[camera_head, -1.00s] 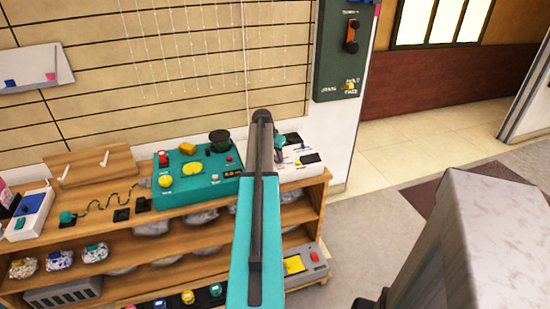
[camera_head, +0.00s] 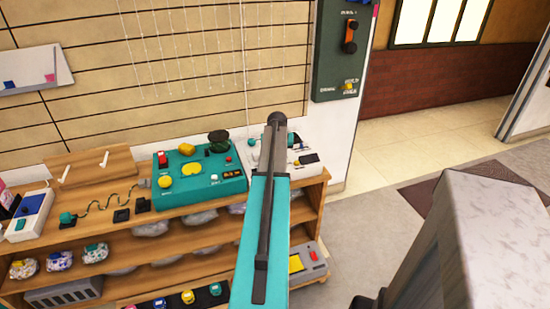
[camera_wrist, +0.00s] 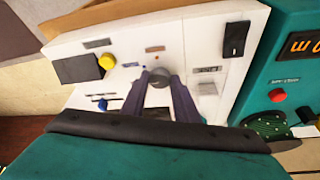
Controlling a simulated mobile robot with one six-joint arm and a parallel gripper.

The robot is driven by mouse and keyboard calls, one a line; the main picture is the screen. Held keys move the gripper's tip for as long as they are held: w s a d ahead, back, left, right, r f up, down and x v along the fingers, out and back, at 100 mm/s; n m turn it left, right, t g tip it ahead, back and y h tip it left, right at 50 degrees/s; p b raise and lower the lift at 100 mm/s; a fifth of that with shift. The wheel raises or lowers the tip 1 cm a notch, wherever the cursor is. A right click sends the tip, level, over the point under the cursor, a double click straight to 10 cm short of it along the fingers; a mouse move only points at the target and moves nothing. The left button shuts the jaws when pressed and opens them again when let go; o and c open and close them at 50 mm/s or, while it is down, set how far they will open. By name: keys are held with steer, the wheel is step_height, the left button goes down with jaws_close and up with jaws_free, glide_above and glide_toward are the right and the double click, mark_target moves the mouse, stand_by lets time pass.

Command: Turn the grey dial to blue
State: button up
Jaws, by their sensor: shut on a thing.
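The grey dial (camera_wrist: 158,78) is a small round knob on a white panel (camera_wrist: 200,45) in the wrist view. My gripper (camera_wrist: 158,86) has its two dark fingers closed on either side of it. The fingers cover part of the dial and the panel near it. I cannot read which mark the dial points to. In the head view the white panel (camera_head: 297,172) stands at the right end of the shelf top.
The panel also carries a yellow knob (camera_wrist: 107,62), a blue lever (camera_wrist: 100,103) and a black switch (camera_wrist: 236,39). A teal box (camera_head: 200,196) with buttons stands close beside it. The wooden shelf (camera_head: 180,215) holds other items. The floor to the right (camera_head: 390,150) is clear.

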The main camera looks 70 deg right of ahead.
steer(key=shift+s+d+r+n+t+y, duration=0.15)
steer(key=shift+n+t, duration=0.1)
steer(key=shift+n, duration=0.6)
steer(key=shift+s+d+f+n+t+y, duration=0.1)
steer(key=shift+d+n+t, duration=0.15)
steer(key=shift+n, duration=0.55)
steer(key=shift+s+d+r+n+t+y, duration=0.15)
steer(key=shift+n+t, duration=0.15)
steer(key=shift+n, duration=0.55)
steer(key=shift+a, duration=0.1)
steer(key=o, duration=1.1)
steer(key=shift+f, duration=0.15)
steer(key=shift+c, duration=0.2)
steer(key=shift+w+a, duration=0.1)
steer(key=v, duration=1.4)
steer(key=shift+b, duration=0.45)
